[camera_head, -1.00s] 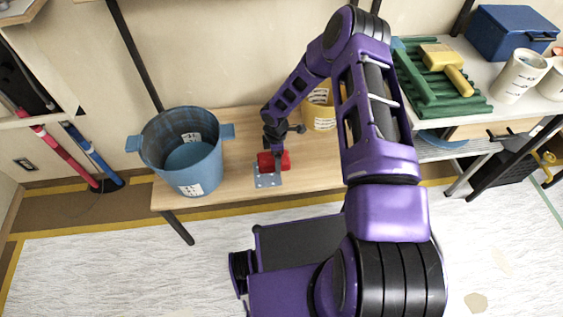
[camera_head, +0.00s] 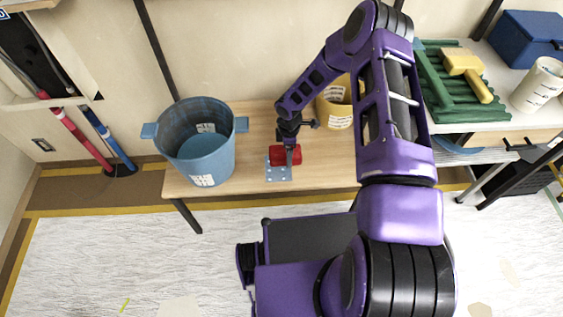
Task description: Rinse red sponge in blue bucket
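The blue bucket (camera_head: 209,166) stands upright on the left part of the wooden table and is open at the top. The red sponge (camera_head: 279,154) is at a small grey-blue plate (camera_head: 278,171) on the table, to the right of the bucket. My gripper (camera_head: 290,156) points down at the sponge, and a dark finger shows in front of its red surface. The fingers are small and partly hidden, so I cannot tell whether they are closed on the sponge.
A yellow bucket (camera_head: 337,108) stands behind my arm on the table (camera_head: 240,117). To the right, a shelf holds a green slatted rack (camera_head: 466,96), a yellow-headed tool (camera_head: 468,70), a blue box (camera_head: 528,38) and a white cup (camera_head: 538,85). Red and blue poles lean at the left.

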